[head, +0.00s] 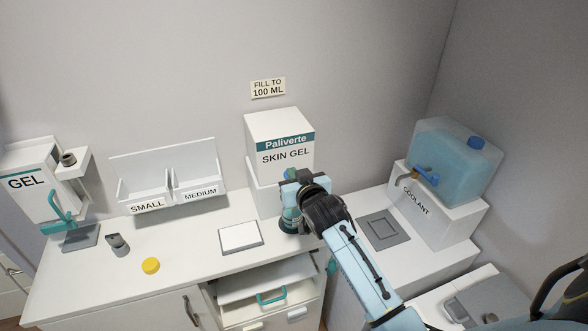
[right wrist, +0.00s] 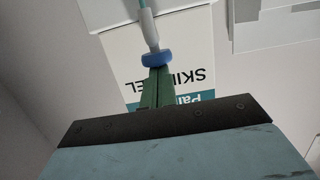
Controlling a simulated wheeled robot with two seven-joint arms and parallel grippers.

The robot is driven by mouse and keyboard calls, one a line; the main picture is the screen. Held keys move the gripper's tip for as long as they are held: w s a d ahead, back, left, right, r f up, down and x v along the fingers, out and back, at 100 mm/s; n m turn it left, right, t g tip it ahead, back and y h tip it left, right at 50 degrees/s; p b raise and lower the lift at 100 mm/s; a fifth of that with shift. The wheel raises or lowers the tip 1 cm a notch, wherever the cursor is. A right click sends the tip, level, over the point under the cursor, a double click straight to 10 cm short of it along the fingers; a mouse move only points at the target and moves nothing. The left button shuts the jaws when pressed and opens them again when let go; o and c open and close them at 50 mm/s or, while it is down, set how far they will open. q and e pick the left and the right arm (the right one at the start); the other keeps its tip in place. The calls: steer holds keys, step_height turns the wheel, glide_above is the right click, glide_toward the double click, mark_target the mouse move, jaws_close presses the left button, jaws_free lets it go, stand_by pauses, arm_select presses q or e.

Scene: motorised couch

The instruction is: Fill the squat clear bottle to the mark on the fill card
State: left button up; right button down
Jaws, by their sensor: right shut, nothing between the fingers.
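The fill card (head: 268,88) on the back wall reads "FILL TO 100 ML". The white Paliverte skin gel dispenser (head: 280,138) stands below it, and its lettering shows upside down in the right wrist view (right wrist: 128,62). My right gripper (head: 291,190) is in front of this dispenser, shut and empty. In the right wrist view its green fingertips (right wrist: 158,72) are close against a blue collar (right wrist: 156,59) on a pale spout; I cannot tell whether they touch. A dark, greenish round shape (head: 291,222) shows below the gripper, partly hidden. I cannot make out the squat clear bottle. My left gripper is not in view.
A gel dispenser (head: 30,181) and a bin marked SMALL and MEDIUM (head: 165,182) stand left. A grey piece (head: 117,245), yellow cap (head: 151,266) and white pad (head: 240,236) lie on the counter. A coolant tank (head: 455,160) stands right. A drawer (head: 270,300) is open in front.

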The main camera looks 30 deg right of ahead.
steer(key=shift+s+f, duration=0.1)
steer(key=shift+f, duration=0.25)
stand_by(0.6)
steer(key=s+a+r+p, duration=0.1)
steer(key=s+r+p, duration=0.2)
steer(key=s+r, duration=0.4)
steer(key=shift+f+v, duration=0.3)
steer(key=shift+v, duration=0.95)
